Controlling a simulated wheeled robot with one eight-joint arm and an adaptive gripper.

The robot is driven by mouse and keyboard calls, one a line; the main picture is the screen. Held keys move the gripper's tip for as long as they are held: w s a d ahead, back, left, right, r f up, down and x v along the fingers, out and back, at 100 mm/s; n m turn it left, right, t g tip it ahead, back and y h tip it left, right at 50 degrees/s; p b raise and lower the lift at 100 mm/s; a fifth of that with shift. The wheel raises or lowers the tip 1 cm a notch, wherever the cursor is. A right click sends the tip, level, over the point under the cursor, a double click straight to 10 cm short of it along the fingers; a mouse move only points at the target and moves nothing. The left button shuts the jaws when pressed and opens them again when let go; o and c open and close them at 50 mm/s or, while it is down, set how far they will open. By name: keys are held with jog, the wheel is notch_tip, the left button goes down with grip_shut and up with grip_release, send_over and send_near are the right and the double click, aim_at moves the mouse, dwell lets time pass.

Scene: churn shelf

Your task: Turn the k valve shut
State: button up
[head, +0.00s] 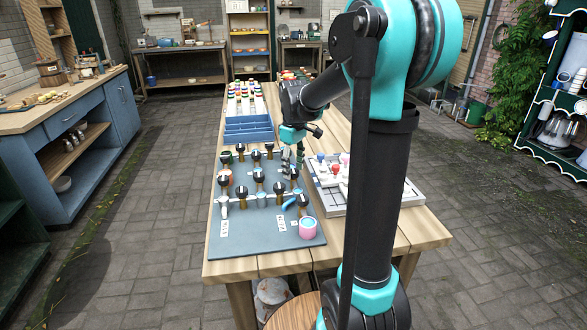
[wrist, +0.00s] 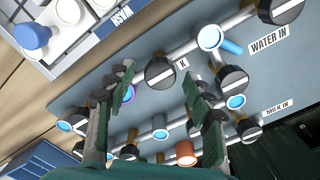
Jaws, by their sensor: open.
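The k valve (wrist: 160,71) is a round black knob with a white line across its top, beside a small "K" label in the wrist view. It sits on a grey pipe over the blue-grey board (head: 238,245). Its white line looks slanted roughly along the pipe. My gripper (wrist: 160,95) is open, with one finger to each side of the knob in the picture. Neither finger visibly touches it. In the head view my gripper (head: 299,160) hangs over the right side of the board. I cannot tell the k valve from its neighbours there.
Several similar black knobs and pipes crowd the board, with a light blue handle (wrist: 230,46) near the "WATER IN" label. A pink cup (head: 307,228) stands at the front right. A white tray (head: 385,200) lies to the right. Blue bins (head: 248,129) stand behind.

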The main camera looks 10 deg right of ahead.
jog(key=shift+f, duration=0.2)
jog(key=c, duration=1.2)
jog(key=shift+o, duration=0.2)
